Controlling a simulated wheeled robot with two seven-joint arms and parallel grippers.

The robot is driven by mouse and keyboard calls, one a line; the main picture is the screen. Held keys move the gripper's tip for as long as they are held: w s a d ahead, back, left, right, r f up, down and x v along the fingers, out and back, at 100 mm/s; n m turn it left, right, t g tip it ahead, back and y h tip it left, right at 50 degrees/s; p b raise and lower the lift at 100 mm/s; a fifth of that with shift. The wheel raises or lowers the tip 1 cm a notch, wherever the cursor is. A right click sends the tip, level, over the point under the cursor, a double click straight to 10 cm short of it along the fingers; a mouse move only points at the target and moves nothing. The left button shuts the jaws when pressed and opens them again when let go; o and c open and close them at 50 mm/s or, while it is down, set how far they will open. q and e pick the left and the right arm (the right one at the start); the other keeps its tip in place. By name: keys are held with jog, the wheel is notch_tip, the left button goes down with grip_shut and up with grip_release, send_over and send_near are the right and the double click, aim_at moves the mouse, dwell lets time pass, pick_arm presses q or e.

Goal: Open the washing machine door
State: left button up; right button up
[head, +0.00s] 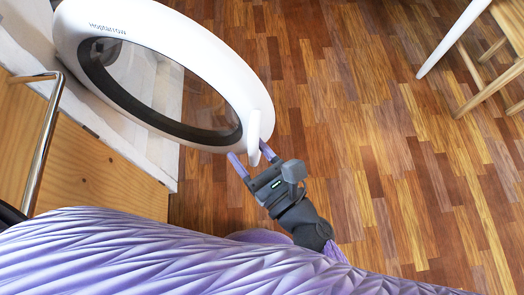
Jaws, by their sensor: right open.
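The washing machine door (232,76) is a white round ring with a dark inner rim and clear glass. It stands swung out from the white machine front at the upper left. A white handle (254,138) sticks out at its lower right edge. My right gripper (252,158) is open at the handle, with its purple fingertips on either side of the handle's lower end. I cannot tell whether they touch it. My left gripper is not in view.
A wooden cabinet front (85,160) with a metal bar handle (44,140) is at the left. A white-legged chair or table (455,38) stands at the upper right. The wooden floor (370,130) between is clear.

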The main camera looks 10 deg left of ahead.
jog(key=v, duration=1)
